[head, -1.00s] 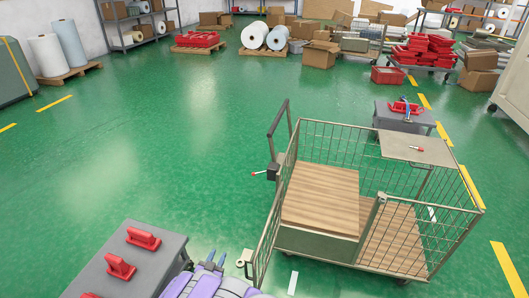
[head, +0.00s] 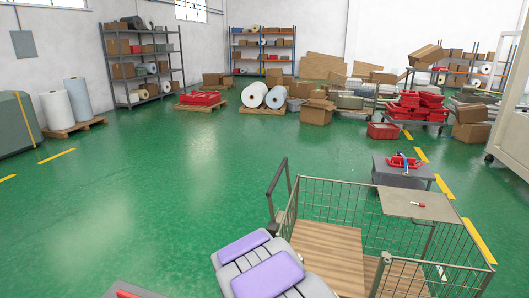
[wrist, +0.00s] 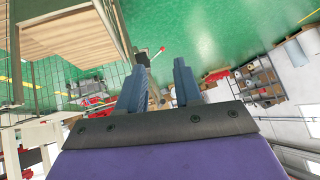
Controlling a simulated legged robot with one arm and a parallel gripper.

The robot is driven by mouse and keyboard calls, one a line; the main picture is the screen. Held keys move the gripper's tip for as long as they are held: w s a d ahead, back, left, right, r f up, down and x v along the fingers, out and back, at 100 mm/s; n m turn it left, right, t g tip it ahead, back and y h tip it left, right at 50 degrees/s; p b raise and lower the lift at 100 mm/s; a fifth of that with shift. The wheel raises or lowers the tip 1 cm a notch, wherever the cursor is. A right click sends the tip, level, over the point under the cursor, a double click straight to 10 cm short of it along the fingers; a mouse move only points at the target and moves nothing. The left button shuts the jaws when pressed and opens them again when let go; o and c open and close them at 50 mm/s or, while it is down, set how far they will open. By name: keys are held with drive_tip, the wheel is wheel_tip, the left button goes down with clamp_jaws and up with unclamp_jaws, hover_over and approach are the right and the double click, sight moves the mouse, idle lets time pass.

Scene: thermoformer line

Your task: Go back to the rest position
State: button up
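My gripper (wrist: 160,85) shows in the wrist view with its two blue-grey fingers apart and nothing between them. In the head view the fingers are out of sight; only my grey and purple arm shows at the bottom centre. The wire-mesh cart (head: 330,205) with wooden boards stands just right of my arm, and it fills the upper left of the wrist view (wrist: 68,30). A small red-handled item (head: 417,204) lies on the cart's corner shelf (head: 400,200).
A grey table with red parts (head: 130,292) is cut off at the bottom left. A grey stand (head: 404,176) with a red and blue tool is behind the cart. Pallets with rolls (head: 262,108), boxes and shelves line the back. The green floor at centre left is clear.

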drive_tip(key=s+d+r+g, duration=0.2)
drive_tip(key=s+d+r, duration=0.25)
drive_tip(key=s, duration=0.35)
drive_tip(key=s+d+r+g, duration=0.2)
drive_tip(key=s+d+r, duration=0.3)
drive_tip(key=s, duration=0.4)
drive_tip(key=s+d+r+g, duration=0.1)
drive_tip(key=s+d+g, duration=0.1)
drive_tip(key=s, duration=0.8)
drive_tip(key=s+d+r+n+g, duration=0.1)
drive_tip(key=s+d+g, duration=0.1)
drive_tip(key=s+d, duration=0.3)
drive_tip(key=s+d+r+g+h, duration=0.1)
drive_tip(key=s+d, duration=0.3)
drive_tip(key=s, duration=1)
drive_tip(key=shift+s+d+r+n+g, duration=0.25)
drive_tip(key=shift+s+r+n+g, duration=0.2)
drive_tip(key=shift+g, duration=0.25)
drive_tip(key=shift+w, duration=0.2)
